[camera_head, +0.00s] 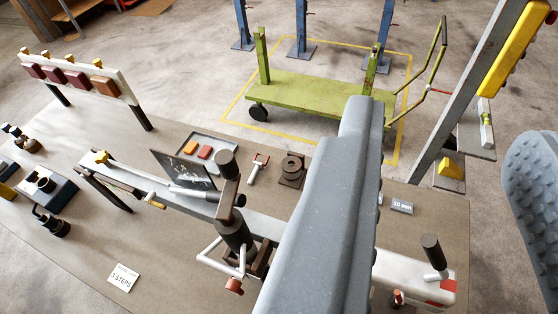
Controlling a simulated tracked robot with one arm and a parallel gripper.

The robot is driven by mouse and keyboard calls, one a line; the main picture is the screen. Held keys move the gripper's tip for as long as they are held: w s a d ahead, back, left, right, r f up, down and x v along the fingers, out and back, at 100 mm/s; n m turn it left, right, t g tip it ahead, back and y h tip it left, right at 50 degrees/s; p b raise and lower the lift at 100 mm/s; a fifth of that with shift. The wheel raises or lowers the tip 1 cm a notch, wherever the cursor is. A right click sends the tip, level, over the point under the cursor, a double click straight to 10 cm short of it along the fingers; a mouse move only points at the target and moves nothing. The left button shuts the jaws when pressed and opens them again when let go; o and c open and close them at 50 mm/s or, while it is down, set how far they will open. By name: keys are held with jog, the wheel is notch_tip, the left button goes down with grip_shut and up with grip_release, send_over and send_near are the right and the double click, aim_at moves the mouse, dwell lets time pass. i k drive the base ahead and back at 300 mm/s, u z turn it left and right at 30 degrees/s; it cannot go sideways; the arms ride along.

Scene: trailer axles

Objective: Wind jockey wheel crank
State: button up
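A dark upright post (236,232) stands beside the grey drawbar at lower centre, with a dark cylindrical grip (228,164) at its top. It looks like the jockey wheel and its crank, seen from above. White bent bars with a red end (234,286) stick out at its lower left. My gripper (445,125) shows as two large grey fingers, one at centre and one at the right edge, set wide apart with nothing between them. The centre finger is right of the crank and apart from it in the picture. It hides part of the drawbar.
A green cart (320,97) stands inside a yellow floor outline. A slanted grey beam with a yellow block (513,45) is at upper right. A dark grip (431,251) stands at lower right. A tray (207,150) and a "2 STEPS" card (123,277) lie on the brown mat.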

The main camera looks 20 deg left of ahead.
aim_at(225, 160)
jog(key=z, duration=0.55)
jog(key=k, duration=0.9)
jog(key=u, duration=0.85)
jog(key=i, duration=0.95)
jog(key=z, duration=0.05)
